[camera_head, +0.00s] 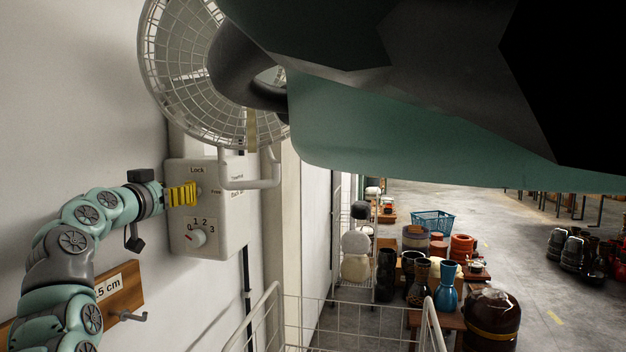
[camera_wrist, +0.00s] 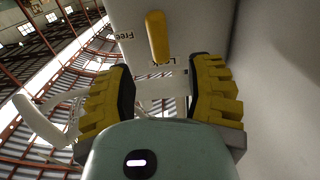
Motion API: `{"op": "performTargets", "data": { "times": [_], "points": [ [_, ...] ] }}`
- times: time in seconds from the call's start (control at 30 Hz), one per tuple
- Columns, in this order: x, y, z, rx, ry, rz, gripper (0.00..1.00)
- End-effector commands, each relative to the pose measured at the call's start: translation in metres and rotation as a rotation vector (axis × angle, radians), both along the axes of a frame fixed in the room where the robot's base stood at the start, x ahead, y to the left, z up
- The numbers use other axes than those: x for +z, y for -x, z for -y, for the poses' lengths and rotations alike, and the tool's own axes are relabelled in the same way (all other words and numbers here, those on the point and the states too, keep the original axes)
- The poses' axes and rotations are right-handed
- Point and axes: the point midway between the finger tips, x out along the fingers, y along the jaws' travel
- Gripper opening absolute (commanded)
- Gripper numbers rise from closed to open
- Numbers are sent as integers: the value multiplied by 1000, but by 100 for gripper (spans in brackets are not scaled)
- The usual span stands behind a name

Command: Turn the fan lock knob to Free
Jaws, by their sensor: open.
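The white control box (camera_head: 207,226) is on the wall under the fan at left in the head view. "Lock" is printed near its top and "Free" to the right. The yellow lock knob (camera_wrist: 157,36) is a bar in the wrist view, with one end beside the partly covered "Lock" label; "Free" reads upside down to its left. My gripper (camera_head: 184,194) has yellow ribbed fingers at the box's upper face, covering the knob in the head view. In the wrist view my gripper (camera_wrist: 162,75) is open, fingers wide apart, with the knob beyond the gap, apparently untouched.
A speed dial (camera_head: 197,238) marked 0 to 3 is just below my gripper. The fan (camera_head: 195,75) and its white bracket (camera_head: 262,183) are above and right. A wire basket (camera_head: 335,325) stands below, with drums on the floor behind.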

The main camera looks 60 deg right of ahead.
Motion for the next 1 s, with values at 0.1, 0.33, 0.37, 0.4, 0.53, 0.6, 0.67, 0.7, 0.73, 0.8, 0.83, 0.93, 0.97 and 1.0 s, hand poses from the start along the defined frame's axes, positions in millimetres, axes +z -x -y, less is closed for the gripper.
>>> {"op": "performTargets", "data": {
  "times": [0.1,0.33,0.37,0.4,0.53,0.6,0.67,0.7,0.73,0.8,0.83,0.93,0.97,1.0],
  "points": [
    [3,-2,13,-6,-3,0,53],
    [2,-10,30,-4,-4,-2,53],
    [2,-11,32,-2,-3,-2,53],
    [1,-12,35,-3,-4,-1,53],
    [1,-14,46,-12,-5,4,53],
    [1,-16,49,-10,-3,4,53],
    [0,-17,52,-10,-4,3,53],
    [0,-18,54,-10,-3,0,53],
    [0,-18,55,-9,-4,0,53],
    [1,-20,56,-6,-2,1,53],
    [1,-20,56,-5,-1,2,53],
    [1,-22,56,-1,0,2,53],
    [1,-22,56,-1,1,3,53],
    [1,-22,56,0,1,2,53]
  ]
}}
